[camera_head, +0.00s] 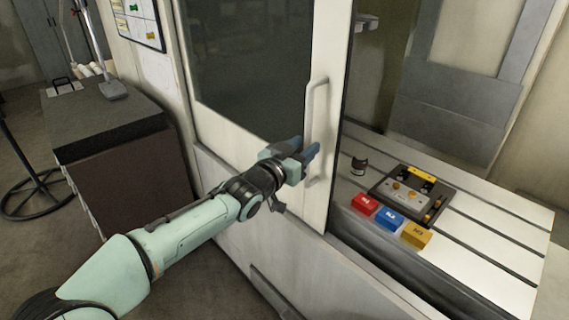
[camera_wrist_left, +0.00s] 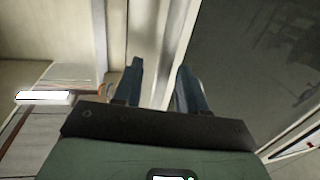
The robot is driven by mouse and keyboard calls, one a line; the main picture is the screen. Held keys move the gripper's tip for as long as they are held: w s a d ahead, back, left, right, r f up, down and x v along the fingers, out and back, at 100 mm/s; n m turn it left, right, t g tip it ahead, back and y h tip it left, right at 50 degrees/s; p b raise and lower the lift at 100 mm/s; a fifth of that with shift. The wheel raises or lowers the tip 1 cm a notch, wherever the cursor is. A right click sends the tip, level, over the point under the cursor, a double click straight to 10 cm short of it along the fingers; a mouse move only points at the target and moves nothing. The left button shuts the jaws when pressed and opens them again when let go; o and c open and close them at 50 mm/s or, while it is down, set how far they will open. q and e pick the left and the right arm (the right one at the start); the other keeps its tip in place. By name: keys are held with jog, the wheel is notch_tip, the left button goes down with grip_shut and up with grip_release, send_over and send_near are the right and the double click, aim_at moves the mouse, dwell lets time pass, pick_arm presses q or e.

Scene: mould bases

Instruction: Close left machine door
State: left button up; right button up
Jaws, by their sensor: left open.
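The left machine door (camera_head: 331,60) is a pale sliding panel with a dark window, and it stands open with the machine interior showing to its right. Its pale vertical bar handle (camera_head: 316,100) is near the door's right edge. My left gripper (camera_head: 305,148) is open at the lower part of the handle. In the left wrist view its two blue fingers (camera_wrist_left: 159,68) stand apart, with pale upright surfaces of the door (camera_wrist_left: 147,40) between and beyond them. I cannot tell whether the fingers touch the handle. My right gripper is not in view.
Inside the machine, a slotted bed (camera_head: 500,225) carries a grey fixture (camera_head: 405,193), a small dark cylinder (camera_head: 359,166), and red (camera_head: 365,204), blue (camera_head: 390,219) and yellow (camera_head: 416,235) blocks. A dark-topped cabinet (camera_head: 100,125) stands left of the machine.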

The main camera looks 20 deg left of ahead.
pick_arm(q)
jog(key=s+a, duration=0.1)
jog(key=s, duration=0.9)
jog(key=shift+a, duration=0.4)
